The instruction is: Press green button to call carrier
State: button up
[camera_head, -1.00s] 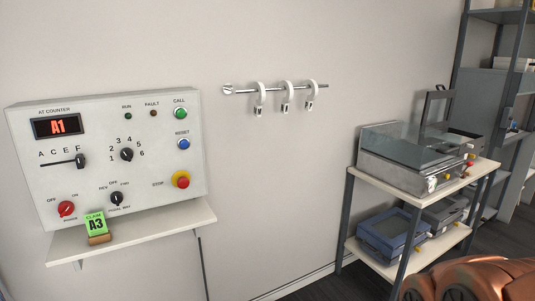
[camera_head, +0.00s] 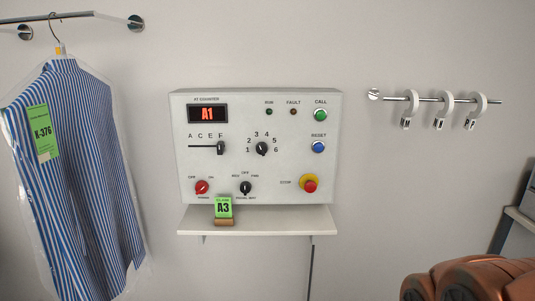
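The green button (camera_head: 320,115), labelled CALL, sits at the upper right of the white control box (camera_head: 222,172) on the wall. The box's red display (camera_head: 208,114) reads A1. A slider (camera_head: 220,148) stands near the F end of its A, C, E, F scale. A black dial (camera_head: 262,149) has marks 1 to 6. A green claim card (camera_head: 223,207) reading A3 stands on the shelf below the box. My gripper is not in view; only a copper-coloured part of my arm shows at the bottom right.
A striped shirt (camera_head: 75,165) in clear plastic, tagged K-376, hangs from a rail at left. A blue RESET button (camera_head: 318,147) and a red STOP button (camera_head: 310,186) lie below the green one. A short rail (camera_head: 391,98) with white hooks is at right. The shelf (camera_head: 270,219) juts out.

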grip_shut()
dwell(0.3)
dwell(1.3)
